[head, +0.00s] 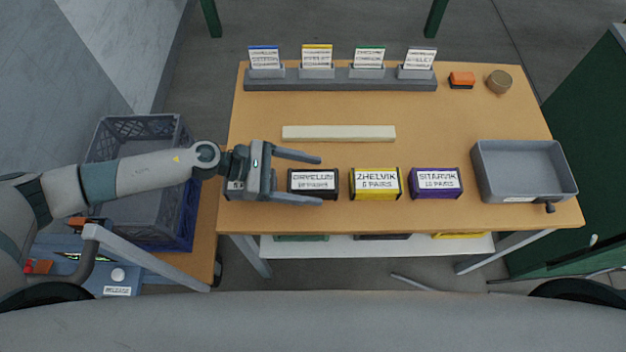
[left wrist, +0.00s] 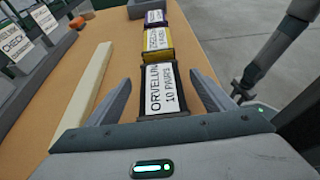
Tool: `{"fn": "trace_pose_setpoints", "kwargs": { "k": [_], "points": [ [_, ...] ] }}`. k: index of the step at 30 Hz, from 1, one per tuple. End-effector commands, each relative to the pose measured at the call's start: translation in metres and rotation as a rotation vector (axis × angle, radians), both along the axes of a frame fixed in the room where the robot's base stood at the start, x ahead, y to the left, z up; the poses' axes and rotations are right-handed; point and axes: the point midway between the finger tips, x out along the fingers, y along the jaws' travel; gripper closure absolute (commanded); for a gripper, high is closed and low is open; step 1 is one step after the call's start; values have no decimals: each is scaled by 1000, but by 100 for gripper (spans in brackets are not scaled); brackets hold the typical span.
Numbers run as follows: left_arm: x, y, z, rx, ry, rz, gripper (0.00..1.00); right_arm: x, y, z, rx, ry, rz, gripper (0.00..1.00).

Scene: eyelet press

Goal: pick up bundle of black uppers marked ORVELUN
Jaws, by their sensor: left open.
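My left gripper (head: 321,180) is open, with one finger behind and one in front of the black bundle in the head view. In the left wrist view the ORVELUN bundle (left wrist: 163,92) stands ahead, between and beyond the open fingers (left wrist: 165,88). Its label reads "10 PAIRS". I cannot tell whether the fingers touch it.
A pale bar (head: 338,133) lies behind the bundles. A grey rack with several cards (head: 340,84) stands at the back. A grey tray (head: 525,145) is at the right. A grey crate (head: 115,140) is left.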

Motion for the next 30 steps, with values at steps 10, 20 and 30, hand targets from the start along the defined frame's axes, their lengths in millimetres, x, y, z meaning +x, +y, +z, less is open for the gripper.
{"fn": "trace_pose_setpoints", "kwargs": {
  "k": [10, 20, 30],
  "points": [
    [0, -2, -1, 0, 0, 0, 24, -2, 0, 0, -1, 5, 0, 69],
    [0, -2, -1, 0, 0, 0, 55, -1, 1, 0, 0, 4, 0, 69],
    [0, -2, 0, -1, -1, 0, 78, -1, 1, 0, 0, 3, 0, 69]
  ]
}}
